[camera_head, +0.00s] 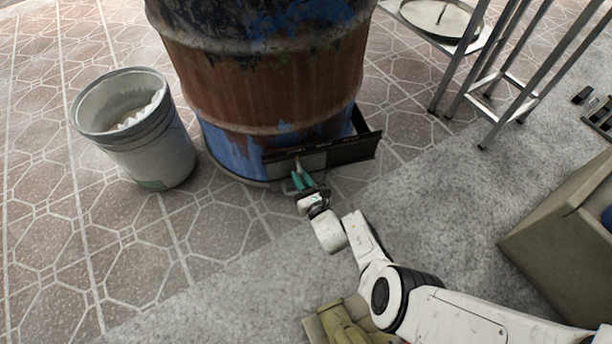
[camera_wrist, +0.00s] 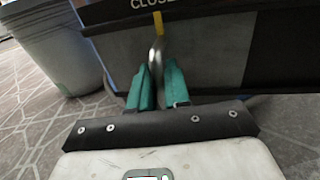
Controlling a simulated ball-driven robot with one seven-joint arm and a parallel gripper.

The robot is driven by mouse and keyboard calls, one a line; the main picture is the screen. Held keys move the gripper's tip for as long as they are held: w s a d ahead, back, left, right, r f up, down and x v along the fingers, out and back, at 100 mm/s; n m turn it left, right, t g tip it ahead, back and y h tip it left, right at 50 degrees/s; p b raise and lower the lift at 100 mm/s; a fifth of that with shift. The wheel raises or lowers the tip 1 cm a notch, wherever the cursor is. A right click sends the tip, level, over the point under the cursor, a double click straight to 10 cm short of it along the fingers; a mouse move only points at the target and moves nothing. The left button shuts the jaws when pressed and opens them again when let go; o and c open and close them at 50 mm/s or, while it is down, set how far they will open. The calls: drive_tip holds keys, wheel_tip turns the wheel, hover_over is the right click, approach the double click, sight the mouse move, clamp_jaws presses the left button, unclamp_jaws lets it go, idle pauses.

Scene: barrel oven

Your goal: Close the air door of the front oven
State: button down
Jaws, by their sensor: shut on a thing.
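The front oven is a rusty, blue-flecked barrel (camera_head: 265,75). Its air door (camera_head: 350,150) is a dark panel low on the barrel's front, with a dark frame reaching out at the right. In the wrist view the air door (camera_wrist: 200,50) fills the top, with part of a "CLOSE" label and a yellow mark. My gripper (camera_head: 299,180) is at the panel's lower left part. In the wrist view its teal fingers (camera_wrist: 158,88) are shut on a metal handle (camera_wrist: 157,53) in front of the panel. The fingers hide the handle's lower part.
A grey bucket (camera_head: 140,135) stands left of the barrel, and shows at the upper left in the wrist view (camera_wrist: 55,40). A metal stand (camera_head: 490,75) with a round lid (camera_head: 440,17) is at the right. A box (camera_head: 565,235) stands at the right edge.

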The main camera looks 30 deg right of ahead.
drive_tip(key=shift+a, duration=0.3)
drive_tip(key=c, duration=1.3)
unclamp_jaws()
drive_tip(key=shift+a, duration=0.1)
drive_tip(key=s+p, duration=0.5)
drive_tip(key=s, duration=0.5)
drive_tip(key=shift+s, duration=0.35)
